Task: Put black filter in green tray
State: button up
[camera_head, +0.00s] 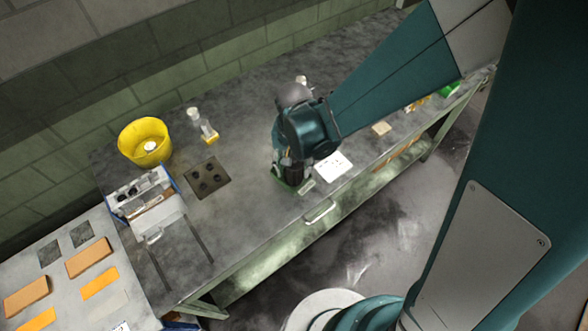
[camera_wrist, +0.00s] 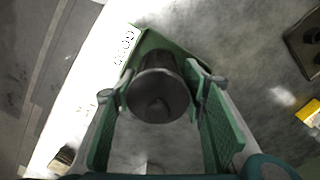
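The black filter (camera_wrist: 157,92) is a dark cylinder, seen end-on in the wrist view. My gripper (camera_wrist: 160,88) has its two green fingers closed against the filter's sides. In the head view the black filter (camera_head: 293,171) hangs upright below my gripper (camera_head: 292,160), over the green tray (camera_head: 286,187). In the wrist view the green tray (camera_wrist: 153,40) shows behind the filter, with a white label beside it. The arm and the filter hide most of the tray. I cannot tell whether the filter touches the tray floor.
On the grey workbench (camera_head: 240,212) a white sheet (camera_head: 333,167) lies right of the tray. A dark plate with holes (camera_head: 207,177), a yellow bucket (camera_head: 145,142) and a blue-edged box (camera_head: 143,190) stand to the left. The bench between plate and tray is clear.

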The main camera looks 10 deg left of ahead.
jog(key=shift+r+p, duration=0.55)
jog(key=shift+r, duration=4.45)
jog(key=s+d+r+t, duration=0.2)
jog(key=d+r, duration=0.4)
jog(key=d, duration=0.3)
jog(key=s+d+r+t, duration=0.1)
jog(key=d+r+t, duration=0.1)
jog(key=d+r, duration=0.4)
jog(key=s+d+r+n+t, duration=0.1)
jog(key=d+r, duration=0.5)
jog(key=d, duration=0.8)
jog(key=shift+s+t, duration=0.8)
jog(key=shift+t, duration=0.3)
